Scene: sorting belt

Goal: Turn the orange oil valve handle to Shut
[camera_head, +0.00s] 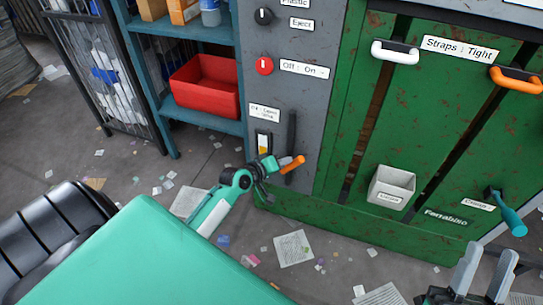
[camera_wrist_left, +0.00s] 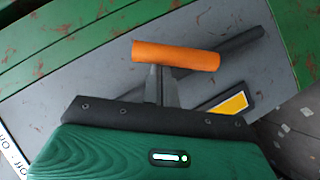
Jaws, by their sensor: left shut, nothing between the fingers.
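The orange oil valve handle (camera_head: 292,164) is low on the grey panel, beside a dark vertical pipe (camera_head: 291,135). In the head view it points right and slightly up. In the left wrist view the orange handle (camera_wrist_left: 176,55) lies across the picture just beyond the fingers. My left gripper (camera_head: 273,168) is at the handle's left end, shut and empty. Its grey fingers (camera_wrist_left: 160,84) reach to the handle's near side; I cannot tell whether they touch. My right gripper (camera_head: 484,270) is open and empty at the lower right, far from the valve.
A yellow sight gauge (camera_head: 264,143) and a small label (camera_head: 264,112) sit beside the pipe. A red knob (camera_head: 264,65) is above. A red bin (camera_head: 207,87) is on the blue shelf. A white tray (camera_head: 391,187) is on the green machine. Paper scraps litter the floor.

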